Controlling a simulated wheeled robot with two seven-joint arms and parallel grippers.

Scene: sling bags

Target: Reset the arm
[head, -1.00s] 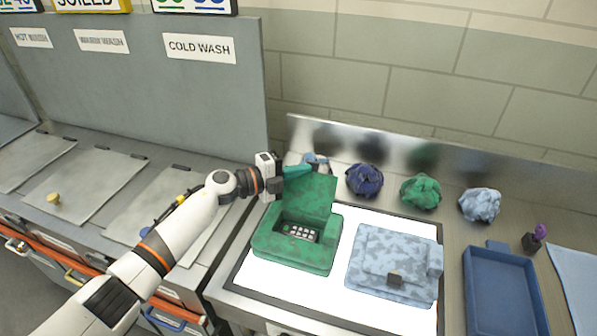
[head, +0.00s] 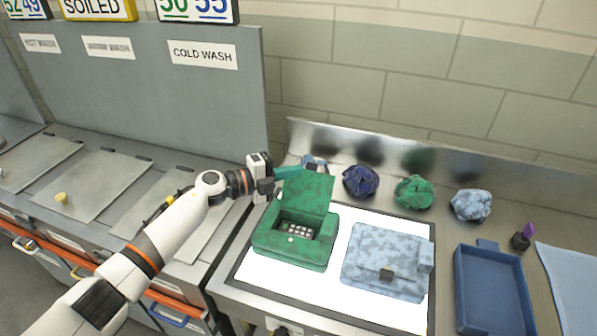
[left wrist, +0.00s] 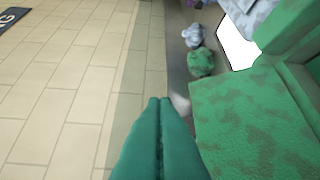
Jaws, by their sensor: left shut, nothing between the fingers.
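My left gripper (head: 287,172) is shut and empty, with teal fingers pointing right. In the head view it is at the top edge of the raised flap of the green camouflage bag (head: 268,243); I cannot tell whether it touches. The bag stands open on a white lit panel, and a remote-like item with pale buttons (head: 299,229) shows inside. In the left wrist view the shut teal fingers (left wrist: 160,105) are beside the green flap (left wrist: 245,120). A closed light-blue camouflage bag (head: 375,250) lies to the right on the panel. My right gripper is not in view.
Crumpled navy (head: 361,181), green (head: 413,192) and light-blue (head: 471,205) bundles lie behind the panel (head: 265,275). A blue tray (head: 490,290) and a small purple-topped item (head: 523,237) are at the right. A grey partition (head: 150,95) and lidded bins stand left.

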